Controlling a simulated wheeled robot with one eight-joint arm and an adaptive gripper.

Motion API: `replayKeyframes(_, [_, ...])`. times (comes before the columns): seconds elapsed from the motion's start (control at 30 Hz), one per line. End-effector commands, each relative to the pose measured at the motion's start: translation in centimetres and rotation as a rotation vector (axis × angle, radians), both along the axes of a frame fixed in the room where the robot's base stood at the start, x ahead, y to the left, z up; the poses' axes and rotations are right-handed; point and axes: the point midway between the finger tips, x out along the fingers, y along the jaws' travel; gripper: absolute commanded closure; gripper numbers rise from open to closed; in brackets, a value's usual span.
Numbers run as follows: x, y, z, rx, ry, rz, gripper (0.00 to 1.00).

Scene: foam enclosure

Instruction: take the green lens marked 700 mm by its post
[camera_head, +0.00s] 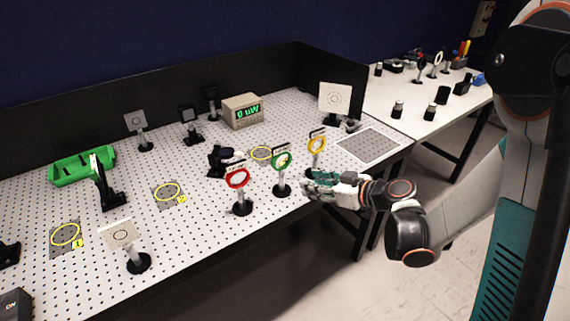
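The green-ringed lens (281,161) stands upright on a short post with a round black base, near the front edge of the perforated table. A small label sits on top of it, too small to read. My gripper (310,185) is just right of the green lens's post, low over the table edge, and looks apart from it. Its fingers are small and overlap in this view, so their opening is unclear. The yellow-ringed lens (317,144) stands right behind my gripper, its lower post and base partly hidden. The red-ringed lens (237,178) stands left of the green one.
A black mount (216,161) stands behind the red and green lenses. A square white card (121,234) on a post is at the front left. Yellow circles (167,193) mark spots on the table. A display box (242,111) stands at the back. A grey plate (368,146) lies clear at right.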

Motion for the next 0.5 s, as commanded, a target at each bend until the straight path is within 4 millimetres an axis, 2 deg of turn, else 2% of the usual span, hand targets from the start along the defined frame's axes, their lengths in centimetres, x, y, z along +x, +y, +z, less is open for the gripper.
replayKeyframes(0.3, [3.6, 4.1, -2.4, -0.001, 0.002, 0.004, 0.6])
replayKeyframes(0.5, [4.7, 5.3, -3.0, 0.0, 0.003, 0.001, 0.6])
